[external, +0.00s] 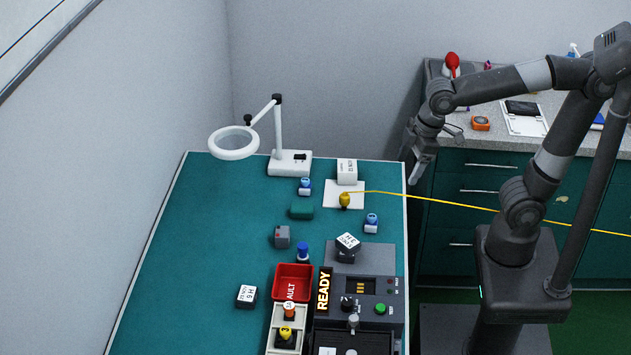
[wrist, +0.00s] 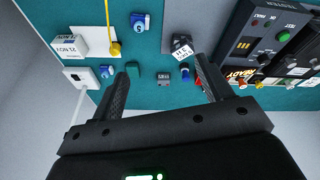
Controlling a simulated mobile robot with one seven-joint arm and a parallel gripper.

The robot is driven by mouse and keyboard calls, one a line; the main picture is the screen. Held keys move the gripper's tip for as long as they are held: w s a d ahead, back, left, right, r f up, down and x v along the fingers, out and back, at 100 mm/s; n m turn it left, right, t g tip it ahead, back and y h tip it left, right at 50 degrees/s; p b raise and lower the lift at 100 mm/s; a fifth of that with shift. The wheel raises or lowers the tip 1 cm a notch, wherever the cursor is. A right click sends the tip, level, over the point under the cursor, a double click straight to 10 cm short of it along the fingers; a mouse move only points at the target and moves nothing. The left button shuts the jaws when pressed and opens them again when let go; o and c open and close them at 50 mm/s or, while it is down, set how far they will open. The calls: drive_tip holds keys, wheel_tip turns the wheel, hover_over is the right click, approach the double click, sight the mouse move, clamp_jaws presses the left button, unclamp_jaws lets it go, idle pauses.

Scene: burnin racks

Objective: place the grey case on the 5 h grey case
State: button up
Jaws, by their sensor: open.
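A small plain grey case (external: 283,237) with a small red mark stands on the green table, left of the console. A dark grey case with a white top label (external: 347,245), seemingly reading 5 H, sits at the console's back end; it also shows in the wrist view (wrist: 181,46). Another dark case with a white label (external: 246,297) lies at the table's left front, its print upside down. My gripper (external: 415,178) hangs past the table's right edge, well apart from the cases. In the wrist view its fingers (wrist: 166,65) are spread with nothing between them.
A console (external: 365,262) with a READY sign and a red bin (external: 292,270) fill the front. A magnifier lamp (external: 290,162), a white box (external: 347,171) and a yellow plug (external: 344,200) with its cable are at the back. The table's left side is clear.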

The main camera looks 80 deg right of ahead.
drive_tip(key=s+d+f+m+t, duration=0.1)
drive_tip(key=s+d+m+t, duration=0.1)
drive_tip(key=s, duration=0.7)
drive_tip(key=shift+d+m, duration=0.4)
drive_tip(key=shift+m, duration=0.4)
